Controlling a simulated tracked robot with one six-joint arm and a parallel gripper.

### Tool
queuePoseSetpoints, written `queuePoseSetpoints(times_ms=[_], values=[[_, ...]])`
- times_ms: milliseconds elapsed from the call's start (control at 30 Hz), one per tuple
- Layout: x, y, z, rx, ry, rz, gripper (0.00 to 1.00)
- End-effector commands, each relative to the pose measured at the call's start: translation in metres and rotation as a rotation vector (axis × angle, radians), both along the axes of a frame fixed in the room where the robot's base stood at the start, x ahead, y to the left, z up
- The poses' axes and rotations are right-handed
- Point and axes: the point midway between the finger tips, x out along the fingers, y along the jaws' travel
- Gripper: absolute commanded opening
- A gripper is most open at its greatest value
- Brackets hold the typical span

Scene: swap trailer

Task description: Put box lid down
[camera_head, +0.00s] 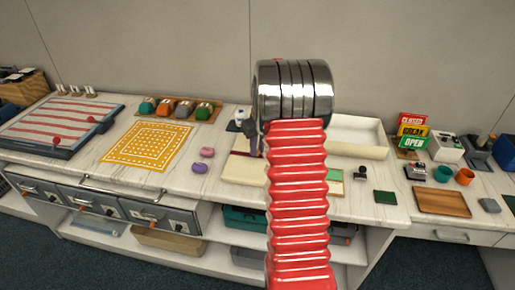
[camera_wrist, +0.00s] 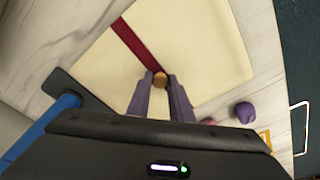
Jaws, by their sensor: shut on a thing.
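The box lid (camera_wrist: 190,45) is a flat cream square with a dark red stripe and a small round wooden knob (camera_wrist: 160,79). My gripper (camera_wrist: 161,86) is shut on this knob, one purple-grey finger on each side. In the head view the lid (camera_head: 243,170) shows left of my red arm, low over the marble counter near its front edge; the arm hides its right part. I cannot tell whether it touches the counter. My gripper is mostly hidden behind the arm there. The open cream box (camera_head: 371,151) stands right of my arm, its left end hidden.
Two purple lumps (camera_head: 205,159) lie left of the lid, with a yellow dotted mat (camera_head: 148,146) beyond them. A green pad (camera_head: 385,197) and a wooden tray (camera_head: 441,201) lie at right. Colourful signs (camera_head: 413,130) stand at the back right.

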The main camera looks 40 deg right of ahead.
Motion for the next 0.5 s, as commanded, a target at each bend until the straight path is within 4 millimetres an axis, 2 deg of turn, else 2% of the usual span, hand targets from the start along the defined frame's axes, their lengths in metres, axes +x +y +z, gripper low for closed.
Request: queuePoseSetpoints(times_ms=[300,333,500], values=[[-0.0002,-0.0005,-0.001,0.0,-0.001,-0.001,0.0],[-0.0003,-0.0005,-0.0014,0.0,0.0,-0.001,0.2],[-0.0003,-0.0006,-0.001,0.0,-0.001,-0.001,0.32]])
